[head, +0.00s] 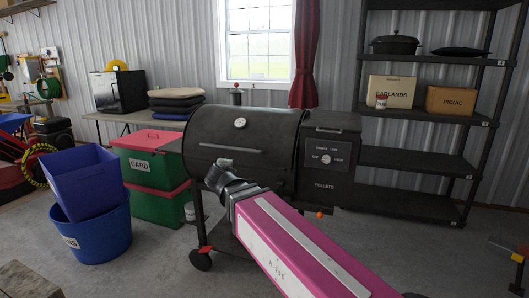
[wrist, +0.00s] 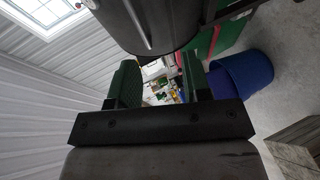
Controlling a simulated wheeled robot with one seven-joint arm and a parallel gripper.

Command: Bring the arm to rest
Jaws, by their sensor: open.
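My arm, with a pink link, reaches up from the lower right in the head view, in front of the black pellet grill (head: 245,135). My gripper (head: 222,165) is at its far end, small in the head view and seen against the grill's barrel. In the wrist view its two green-padded fingers (wrist: 160,85) stand apart with nothing between them. The grill's dark barrel (wrist: 150,22) shows beyond the fingertips at the top of the wrist view. I cannot tell the exact gap between gripper and grill.
A blue tub (head: 95,235) holding a blue bin (head: 85,182) and stacked green and red boxes (head: 155,165) stand left of the grill. Black shelving (head: 410,160) stands at the right. A wooden surface (wrist: 298,150) shows at the wrist view's lower right.

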